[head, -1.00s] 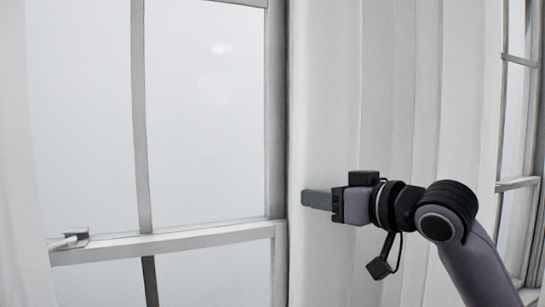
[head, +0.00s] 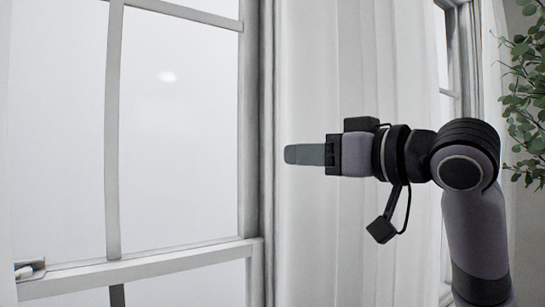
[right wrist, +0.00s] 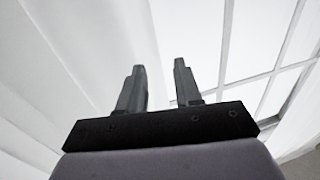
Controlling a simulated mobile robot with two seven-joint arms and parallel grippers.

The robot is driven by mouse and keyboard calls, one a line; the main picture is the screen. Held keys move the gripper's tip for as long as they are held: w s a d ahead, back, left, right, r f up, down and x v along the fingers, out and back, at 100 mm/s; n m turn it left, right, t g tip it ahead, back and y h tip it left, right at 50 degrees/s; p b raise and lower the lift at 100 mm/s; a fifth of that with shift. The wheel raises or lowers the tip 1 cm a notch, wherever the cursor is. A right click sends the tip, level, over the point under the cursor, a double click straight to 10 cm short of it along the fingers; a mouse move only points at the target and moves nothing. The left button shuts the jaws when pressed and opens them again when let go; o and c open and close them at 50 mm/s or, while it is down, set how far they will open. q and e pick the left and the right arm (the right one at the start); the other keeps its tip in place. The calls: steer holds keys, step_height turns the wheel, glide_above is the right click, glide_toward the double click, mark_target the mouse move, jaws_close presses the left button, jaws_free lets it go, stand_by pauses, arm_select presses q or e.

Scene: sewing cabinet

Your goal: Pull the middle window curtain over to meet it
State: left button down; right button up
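A white pleated curtain (head: 345,60) hangs between two windows in the head view, with its left edge beside the frame of the large left window (head: 180,110). My right gripper (head: 290,154) points left in front of this curtain, near its left edge. In the right wrist view its two fingers (right wrist: 160,70) stand apart. White curtain cloth (right wrist: 75,50) fills the left of that view, and its edge runs up behind the gap between the fingers. I cannot tell whether the fingers touch the cloth. My left gripper is not in view.
A second window (head: 443,60) shows to the right of the curtain, partly behind my right arm. A leafy green plant (head: 530,90) stands at the far right. A window latch (head: 28,268) sits on the left window's crossbar.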

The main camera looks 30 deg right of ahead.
mark_target(280, 155)
steer(key=x, duration=0.6)
jaws_close()
